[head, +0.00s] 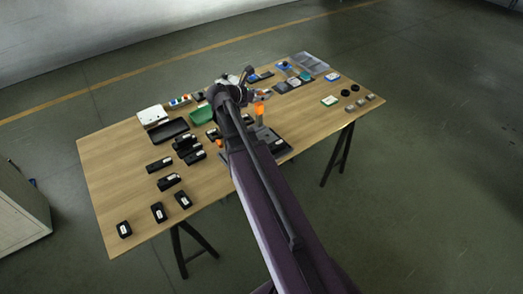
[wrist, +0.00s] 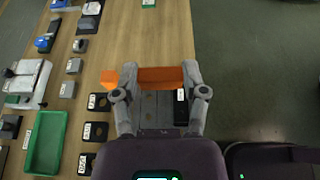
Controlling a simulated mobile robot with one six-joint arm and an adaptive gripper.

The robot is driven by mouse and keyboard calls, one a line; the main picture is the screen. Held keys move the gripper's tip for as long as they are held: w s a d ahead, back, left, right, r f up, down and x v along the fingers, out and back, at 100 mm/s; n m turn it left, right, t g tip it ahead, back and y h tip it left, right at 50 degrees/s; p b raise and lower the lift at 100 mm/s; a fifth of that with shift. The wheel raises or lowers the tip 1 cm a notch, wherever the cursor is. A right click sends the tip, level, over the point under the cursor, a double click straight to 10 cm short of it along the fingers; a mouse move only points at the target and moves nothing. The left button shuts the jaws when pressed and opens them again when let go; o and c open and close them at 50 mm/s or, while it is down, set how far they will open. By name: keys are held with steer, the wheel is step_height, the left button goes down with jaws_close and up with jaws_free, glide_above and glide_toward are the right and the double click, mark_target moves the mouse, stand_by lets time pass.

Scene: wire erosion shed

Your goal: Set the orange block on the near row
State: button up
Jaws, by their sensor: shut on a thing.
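My gripper (wrist: 160,76) is shut on the orange block (wrist: 160,78), which lies crosswise between its two fingers in the wrist view. The orange block (head: 260,111) also shows in the head view, just right of my wrist, over the near half of the table. A grey board (wrist: 152,108) lies below my gripper near the table's near edge, with a black block (wrist: 181,108) on its right side. A second orange piece (wrist: 108,78) shows left of the left finger. I cannot tell the gap between the held block and the board.
Black labelled blocks (wrist: 96,131) stand left of the board, with a green tray (wrist: 47,141) beyond them. More black blocks (head: 158,211) are on the left of the wooden table (head: 105,165). Bare wood (wrist: 155,35) lies ahead of my gripper in the wrist view.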

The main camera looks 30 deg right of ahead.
mark_target(261, 94)
step_height(261, 94, up, 13)
steer(key=p, duration=1.2)
steer(key=shift+r, duration=0.15)
steer(key=shift+s+d, duration=0.1)
steer(key=shift+d, duration=0.05)
